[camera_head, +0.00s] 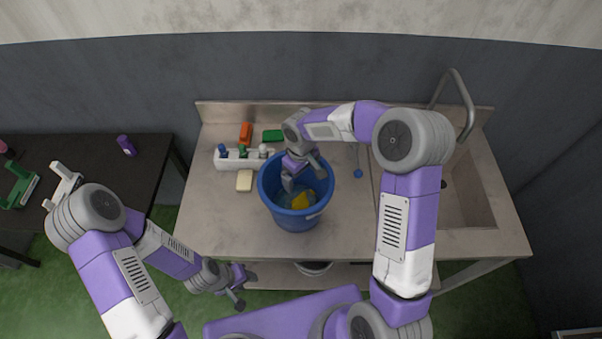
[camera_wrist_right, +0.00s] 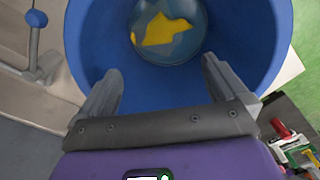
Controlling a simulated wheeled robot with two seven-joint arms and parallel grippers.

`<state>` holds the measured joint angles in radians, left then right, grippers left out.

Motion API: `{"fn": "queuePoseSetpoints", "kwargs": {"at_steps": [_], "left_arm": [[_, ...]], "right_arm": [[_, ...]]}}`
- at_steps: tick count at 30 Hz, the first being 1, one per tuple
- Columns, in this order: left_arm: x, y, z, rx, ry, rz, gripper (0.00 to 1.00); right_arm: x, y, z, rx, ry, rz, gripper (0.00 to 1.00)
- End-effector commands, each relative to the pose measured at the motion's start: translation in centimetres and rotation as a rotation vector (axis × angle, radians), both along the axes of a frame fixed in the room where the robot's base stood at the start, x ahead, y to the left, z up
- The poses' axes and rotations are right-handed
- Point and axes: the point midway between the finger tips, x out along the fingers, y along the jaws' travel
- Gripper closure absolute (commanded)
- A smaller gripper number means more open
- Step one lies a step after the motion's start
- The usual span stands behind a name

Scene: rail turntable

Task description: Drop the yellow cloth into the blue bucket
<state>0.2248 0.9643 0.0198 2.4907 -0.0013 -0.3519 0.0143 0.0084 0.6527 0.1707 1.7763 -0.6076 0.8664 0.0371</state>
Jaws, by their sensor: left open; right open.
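The blue bucket (camera_head: 297,221) stands on the steel counter, left of the sink. The yellow cloth (camera_head: 302,201) lies inside it, low down. In the right wrist view the cloth (camera_wrist_right: 163,30) shows at the bottom of the bucket (camera_wrist_right: 245,55), in what looks like a greyish-blue round area. My right gripper (camera_head: 303,176) is over the bucket's mouth, pointing down into it. Its fingers (camera_wrist_right: 165,90) are apart with nothing between them, and the cloth is clear of them. My left gripper (camera_head: 240,287) is open and empty, low in front of the counter's left part.
A white holder (camera_head: 232,160) with colored tops, a cream block (camera_head: 244,181), an orange item (camera_head: 246,132) and a green sponge-like block (camera_head: 273,136) lie left of and behind the bucket. A faucet (camera_head: 467,105) and sink (camera_head: 465,190) are at right. A dark table (camera_head: 95,165) stands left.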

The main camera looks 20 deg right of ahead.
Motion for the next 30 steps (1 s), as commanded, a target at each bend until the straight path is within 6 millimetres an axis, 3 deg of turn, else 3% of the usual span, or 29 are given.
{"fn": "queuePoseSetpoints", "kwargs": {"at_steps": [18,30], "left_arm": [[0.0,0.0,3.6,0.000,0.000,0.000,0.54],[0.0,0.0,3.6,0.000,0.000,0.000,0.54]], "right_arm": [[0.0,0.0,5.3,0.000,-0.001,0.000,0.00],[0.0,0.0,5.7,0.000,-0.001,0.000,0.00]]}}
